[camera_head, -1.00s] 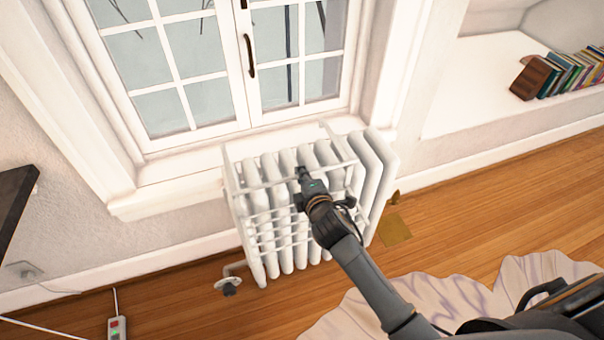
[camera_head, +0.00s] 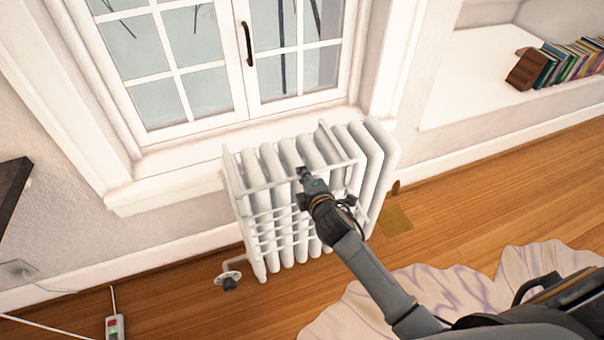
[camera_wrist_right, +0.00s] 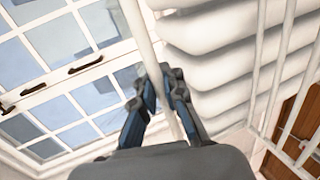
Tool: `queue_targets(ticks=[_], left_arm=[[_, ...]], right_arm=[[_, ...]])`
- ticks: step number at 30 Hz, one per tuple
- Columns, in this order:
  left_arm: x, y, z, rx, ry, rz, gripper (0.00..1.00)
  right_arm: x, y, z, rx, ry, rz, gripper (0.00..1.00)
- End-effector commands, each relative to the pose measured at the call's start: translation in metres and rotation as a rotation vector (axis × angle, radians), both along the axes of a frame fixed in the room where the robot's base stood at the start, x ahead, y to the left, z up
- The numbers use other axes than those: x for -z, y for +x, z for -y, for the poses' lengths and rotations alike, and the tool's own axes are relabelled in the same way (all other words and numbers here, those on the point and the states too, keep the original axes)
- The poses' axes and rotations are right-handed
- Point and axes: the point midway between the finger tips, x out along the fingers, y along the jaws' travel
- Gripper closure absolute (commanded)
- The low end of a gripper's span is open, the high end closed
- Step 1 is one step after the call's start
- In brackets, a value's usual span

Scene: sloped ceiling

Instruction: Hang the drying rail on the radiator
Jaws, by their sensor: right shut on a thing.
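The white radiator (camera_head: 381,165) stands on the floor below the window. The drying rail (camera_head: 268,235), a white frame of thin bars, is at the radiator's front. Its side arms reach back at the radiator's top on the left and right. I cannot tell whether they bear on it. My right gripper (camera_head: 302,174) is shut on the rail's top bar, near its middle. In the right wrist view the gripper (camera_wrist_right: 160,75) closes around a rail bar (camera_wrist_right: 145,32), beside the radiator's columns (camera_wrist_right: 205,62). My left gripper is out of view.
The window sill (camera_head: 180,186) runs behind the radiator. A valve (camera_head: 229,280) sticks out at its lower left. A power strip (camera_head: 115,326) lies on the floor at left. Books (camera_head: 560,65) stand on a ledge at right. A pale crumpled cloth (camera_head: 450,285) lies in front.

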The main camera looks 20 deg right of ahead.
Motion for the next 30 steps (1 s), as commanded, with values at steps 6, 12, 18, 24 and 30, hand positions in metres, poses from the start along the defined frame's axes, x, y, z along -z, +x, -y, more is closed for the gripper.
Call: queue_targets(ticks=[6, 12, 18, 24, 30], left_arm=[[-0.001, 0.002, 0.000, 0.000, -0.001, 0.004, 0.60], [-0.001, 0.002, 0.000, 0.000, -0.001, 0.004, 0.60], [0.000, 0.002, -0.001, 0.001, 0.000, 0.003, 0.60], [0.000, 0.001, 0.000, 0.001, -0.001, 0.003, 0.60], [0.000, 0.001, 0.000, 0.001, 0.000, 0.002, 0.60]], right_arm=[[-0.002, 0.001, 0.000, -0.001, 0.000, 0.005, 0.70], [-0.002, 0.000, 0.000, 0.000, 0.000, 0.003, 0.63], [0.000, -0.004, 0.000, 0.001, -0.001, -0.002, 0.63], [-0.009, -0.032, 0.000, -0.002, -0.002, -0.001, 0.63], [-0.022, -0.074, -0.001, -0.001, 0.000, 0.000, 0.63]])
